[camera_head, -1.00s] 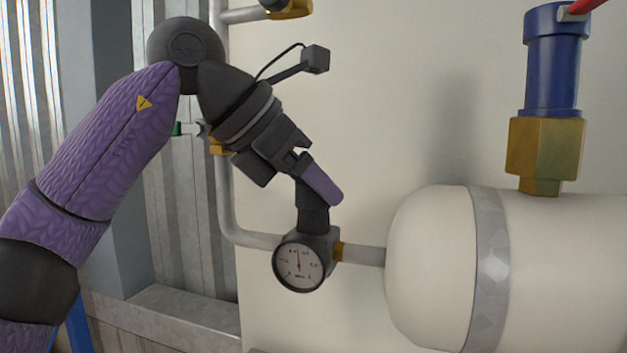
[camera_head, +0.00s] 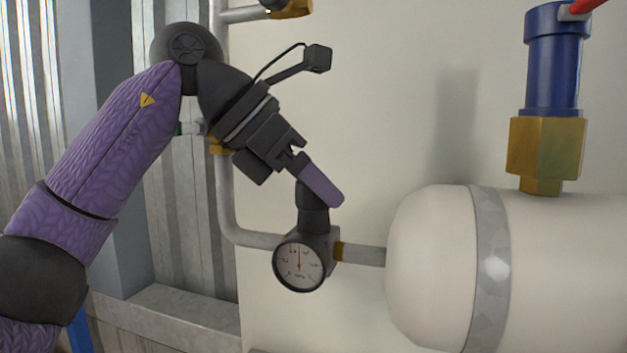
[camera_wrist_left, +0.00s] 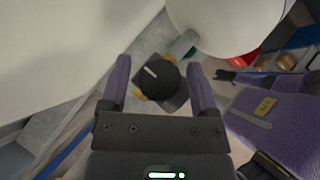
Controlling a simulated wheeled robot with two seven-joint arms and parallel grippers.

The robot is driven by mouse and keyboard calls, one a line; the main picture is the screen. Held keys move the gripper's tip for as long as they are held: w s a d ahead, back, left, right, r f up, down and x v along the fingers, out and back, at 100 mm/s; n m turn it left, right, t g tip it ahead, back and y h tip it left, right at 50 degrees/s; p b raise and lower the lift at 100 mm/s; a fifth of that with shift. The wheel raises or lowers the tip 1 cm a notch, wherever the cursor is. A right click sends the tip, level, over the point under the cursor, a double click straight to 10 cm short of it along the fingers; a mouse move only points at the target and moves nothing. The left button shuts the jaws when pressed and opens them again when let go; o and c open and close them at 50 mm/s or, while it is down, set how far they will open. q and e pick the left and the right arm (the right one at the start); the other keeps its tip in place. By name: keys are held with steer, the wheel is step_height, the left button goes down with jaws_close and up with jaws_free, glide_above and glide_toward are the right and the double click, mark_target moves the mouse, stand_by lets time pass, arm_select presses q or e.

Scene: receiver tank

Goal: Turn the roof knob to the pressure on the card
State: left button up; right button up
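The roof knob (camera_head: 313,220) is a dark round cap on top of the regulator. In the left wrist view the knob (camera_wrist_left: 158,80) shows from above with a white line on it. Below it, the round white gauge (camera_head: 299,267) faces me, its needle pointing about straight up; its figures are too small to read surely. My left gripper (camera_head: 322,192) comes down at a slant over the knob, one purple finger in front of its top. In the wrist view the fingers (camera_wrist_left: 158,64) stand apart on either side of the knob, with gaps visible. No card shows.
A cream tank (camera_head: 430,270) with a metal band lies to the right, joined to the regulator by a grey pipe (camera_head: 363,255). A blue valve on a brass fitting (camera_head: 545,150) stands on the tank. A vertical pipe (camera_head: 225,195) runs left of the regulator, behind my arm.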

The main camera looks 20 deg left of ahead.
arm_select(q)
steer(key=shift+o, duration=0.5)
